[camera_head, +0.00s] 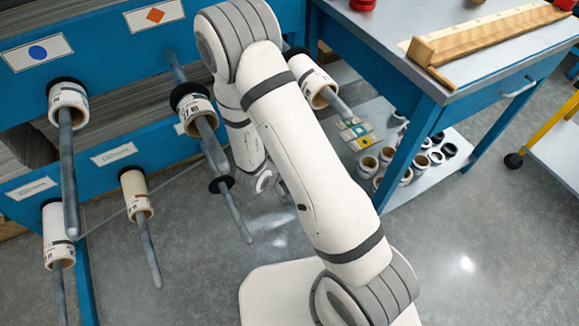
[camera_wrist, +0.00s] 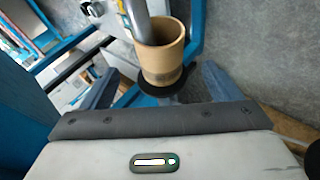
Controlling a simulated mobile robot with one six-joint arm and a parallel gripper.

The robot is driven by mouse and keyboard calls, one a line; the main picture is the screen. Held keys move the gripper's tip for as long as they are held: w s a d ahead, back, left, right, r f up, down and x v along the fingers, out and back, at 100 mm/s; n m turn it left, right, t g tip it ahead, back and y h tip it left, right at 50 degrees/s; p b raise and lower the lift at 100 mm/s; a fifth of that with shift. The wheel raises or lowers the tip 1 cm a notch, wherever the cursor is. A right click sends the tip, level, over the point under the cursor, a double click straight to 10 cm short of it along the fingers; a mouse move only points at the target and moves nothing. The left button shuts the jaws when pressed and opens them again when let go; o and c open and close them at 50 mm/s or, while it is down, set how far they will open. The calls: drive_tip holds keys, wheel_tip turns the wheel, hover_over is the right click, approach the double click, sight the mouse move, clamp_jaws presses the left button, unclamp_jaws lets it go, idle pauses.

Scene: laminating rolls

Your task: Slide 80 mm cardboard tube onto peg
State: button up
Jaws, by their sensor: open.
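A tan cardboard tube (camera_wrist: 162,62) sits around a grey peg (camera_wrist: 136,18) in the wrist view, with a black disc (camera_wrist: 160,90) at its near end. My gripper (camera_wrist: 158,74) is open, one finger on each side of the tube and disc. I see no contact, and depth is hard to judge. In the head view my gripper (camera_head: 264,181) is mostly hidden behind my arm. Other tubes sit around rack pegs there: upper left (camera_head: 69,101), upper middle (camera_head: 200,113), lower left (camera_head: 55,235), lower middle (camera_head: 136,194) and right (camera_head: 317,86). Their sizes are unreadable.
The pegs jut out over clear grey floor (camera_head: 190,280).

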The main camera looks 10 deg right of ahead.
drive_tip(key=b+x, duration=0.3)
drive_tip(key=x, duration=0.3)
drive_tip(key=shift+f, duration=0.25)
drive_tip(key=shift+w+d+f, duration=0.4)
drive_tip(key=shift+w+d, duration=0.05)
drive_tip(key=c, duration=1)
drive_tip(key=o, duration=1)
